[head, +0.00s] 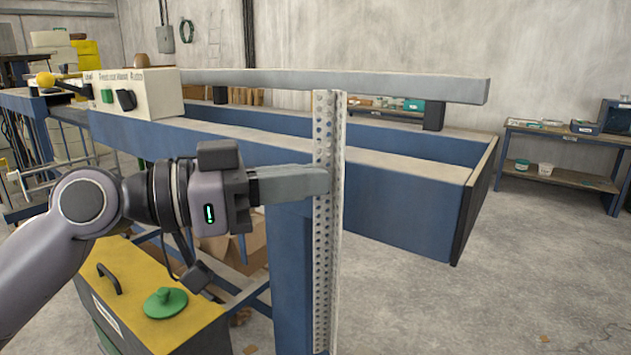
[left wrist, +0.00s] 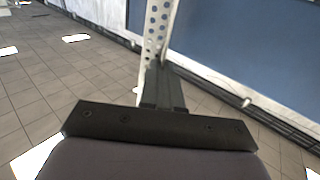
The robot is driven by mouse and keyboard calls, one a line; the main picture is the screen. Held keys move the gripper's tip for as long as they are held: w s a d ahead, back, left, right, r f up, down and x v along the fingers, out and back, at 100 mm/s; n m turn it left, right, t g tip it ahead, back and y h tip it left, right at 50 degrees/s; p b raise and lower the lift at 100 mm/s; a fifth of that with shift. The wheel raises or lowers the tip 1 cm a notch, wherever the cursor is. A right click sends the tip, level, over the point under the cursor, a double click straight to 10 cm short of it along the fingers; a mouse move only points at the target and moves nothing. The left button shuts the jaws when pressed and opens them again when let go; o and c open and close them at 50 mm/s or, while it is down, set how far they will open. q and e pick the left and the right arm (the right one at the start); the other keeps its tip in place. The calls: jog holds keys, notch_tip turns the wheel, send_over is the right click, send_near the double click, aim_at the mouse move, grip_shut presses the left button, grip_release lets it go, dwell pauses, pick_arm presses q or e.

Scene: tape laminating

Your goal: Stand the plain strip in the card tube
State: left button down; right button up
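A tall, pale strip full of round holes (head: 323,255) stands upright in the middle of the head view, with a plain pale edge along its right side. My left gripper (head: 325,180) comes in from the left, and its fingers meet the strip and look closed on it. The holed strip also shows in the left wrist view (left wrist: 156,28), running up from between the fingers (left wrist: 160,88). I see no separate strip without holes. The strip's lower end runs to the bottom of the head view. I cannot make out a card tube. My right gripper is out of view.
A long blue bench frame (head: 420,208) with a grey beam (head: 350,84) lies behind the strip. A control box (head: 150,93) stands on it at left. A yellow-topped cabinet (head: 130,290) with a green knob is at lower left.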

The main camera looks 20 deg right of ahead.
pick_arm(q)
notch_tip(320, 180, down, 4)
jog(key=b, duration=0.3)
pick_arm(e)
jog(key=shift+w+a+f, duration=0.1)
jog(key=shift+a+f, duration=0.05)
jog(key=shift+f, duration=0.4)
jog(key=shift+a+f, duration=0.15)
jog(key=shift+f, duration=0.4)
pick_arm(q)
jog(key=shift+a, duration=0.1)
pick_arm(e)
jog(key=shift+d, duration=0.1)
pick_arm(q)
notch_tip(320, 180, down, 6)
jog(key=b, duration=0.4)
jog(key=shift+f+b, duration=0.15)
jog(key=shift+b, duration=0.2)
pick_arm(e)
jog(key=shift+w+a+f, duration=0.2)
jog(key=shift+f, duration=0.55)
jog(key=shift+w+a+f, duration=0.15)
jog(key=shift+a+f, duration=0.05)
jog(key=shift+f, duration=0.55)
